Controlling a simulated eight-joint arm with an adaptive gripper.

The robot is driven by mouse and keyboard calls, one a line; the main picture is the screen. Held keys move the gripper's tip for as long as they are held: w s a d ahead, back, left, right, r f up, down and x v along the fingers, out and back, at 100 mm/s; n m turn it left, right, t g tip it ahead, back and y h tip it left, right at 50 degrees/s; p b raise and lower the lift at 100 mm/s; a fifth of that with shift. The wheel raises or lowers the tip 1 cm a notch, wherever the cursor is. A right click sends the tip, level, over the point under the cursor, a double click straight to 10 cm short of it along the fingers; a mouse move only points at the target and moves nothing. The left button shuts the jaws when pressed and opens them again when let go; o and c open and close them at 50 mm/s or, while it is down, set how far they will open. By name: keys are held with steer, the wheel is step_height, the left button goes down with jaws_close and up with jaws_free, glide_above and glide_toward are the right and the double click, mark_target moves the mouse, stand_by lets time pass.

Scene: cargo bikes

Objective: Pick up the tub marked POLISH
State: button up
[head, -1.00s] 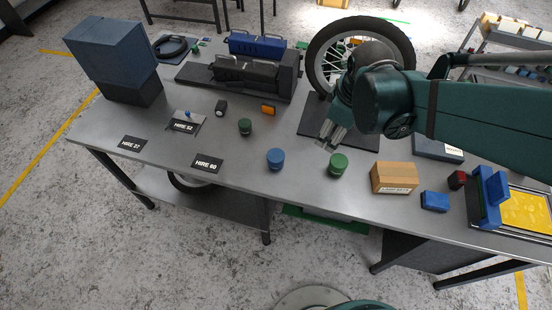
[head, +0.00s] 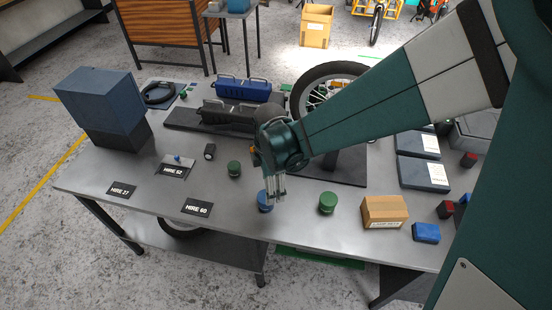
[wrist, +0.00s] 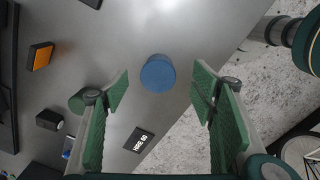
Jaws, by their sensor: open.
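A blue tub (head: 264,203) stands upright near the bench's front edge. A green tub (head: 327,203) stands to its right, and a darker green tub (head: 234,169) stands behind it to the left. No POLISH marking is readable on any of them. My gripper (head: 274,196) is open and empty above the blue tub, partly covering it in the head view. In the wrist view the blue tub (wrist: 158,73) lies between and beyond the green finger pads of my gripper (wrist: 161,90). A green tub (wrist: 78,102) is partly hidden behind the left finger there.
The metal bench (head: 232,222) also carries a cardboard box (head: 384,212) and a blue block (head: 426,233) at right. HIRE 60 (head: 197,207) and HIRE 52 (head: 175,170) plates lie left. A wheel (head: 318,80) stands behind.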

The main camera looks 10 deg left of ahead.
steer(key=shift+s+a+f+n, duration=0.2)
steer(key=shift+a+f+n, duration=0.05)
steer(key=shift+a+f, duration=0.2)
steer(key=shift+s+a+f+n, duration=0.15)
steer(key=shift+a+f+n, duration=0.1)
steer(key=shift+a+f, duration=0.15)
steer(key=shift+f, duration=1.3)
steer(key=shift+f, duration=0.1)
steer(key=shift+w+f, duration=0.15)
steer(key=shift+f, duration=2.3)
steer(key=shift+c, duration=0.4)
steer(key=c, duration=1.1)
